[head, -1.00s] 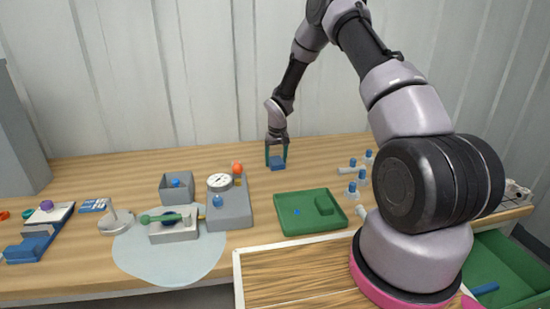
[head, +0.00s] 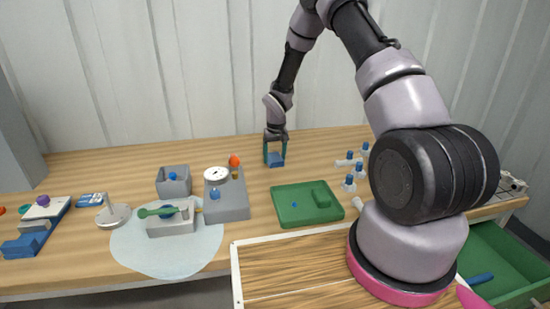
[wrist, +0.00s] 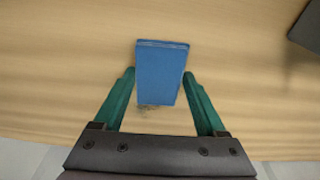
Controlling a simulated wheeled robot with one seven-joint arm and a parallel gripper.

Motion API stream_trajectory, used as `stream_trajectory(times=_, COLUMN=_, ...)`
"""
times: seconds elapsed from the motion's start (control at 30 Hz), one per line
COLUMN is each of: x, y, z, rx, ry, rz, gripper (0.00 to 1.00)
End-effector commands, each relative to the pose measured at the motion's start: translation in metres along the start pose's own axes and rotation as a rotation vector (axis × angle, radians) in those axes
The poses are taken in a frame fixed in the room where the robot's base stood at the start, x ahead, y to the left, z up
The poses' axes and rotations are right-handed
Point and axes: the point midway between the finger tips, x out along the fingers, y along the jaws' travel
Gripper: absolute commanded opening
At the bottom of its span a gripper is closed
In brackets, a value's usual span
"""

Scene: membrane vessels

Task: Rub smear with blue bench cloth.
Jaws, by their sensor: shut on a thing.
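The blue bench cloth (head: 276,160) is a folded blue block at the back middle of the wooden bench. My gripper (head: 275,163) points down there, its green fingers on either side of the cloth. In the wrist view, the cloth (wrist: 162,65) sits between the fingertips of my gripper (wrist: 159,75), held at or just above the wood; I cannot tell if it touches. A faint dark smear (wrist: 156,111) shows on the wood at the cloth's near edge; the cloth may hide part of it.
A grey gauge block (head: 229,205) and an orange ball (head: 234,161) stand to the left. A green tray (head: 300,214) lies nearer, and several blue-capped vials (head: 349,183) stand to the right. Bare wood surrounds the cloth.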

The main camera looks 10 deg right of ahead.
Motion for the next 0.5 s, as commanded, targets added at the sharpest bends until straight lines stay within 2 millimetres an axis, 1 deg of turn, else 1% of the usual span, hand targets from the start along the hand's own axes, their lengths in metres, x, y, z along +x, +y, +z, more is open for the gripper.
stream_trajectory(times=0.1, x=0.003, y=0.001, z=-0.011, rx=0.001, ry=0.001, rz=0.000, gripper=0.29)
stream_trajectory(times=0.3, x=0.006, y=0.002, z=-0.026, rx=0.000, ry=0.001, rz=0.000, gripper=0.29)
stream_trajectory(times=0.5, x=0.007, y=0.003, z=-0.031, rx=0.000, ry=0.000, rz=0.000, gripper=0.29)
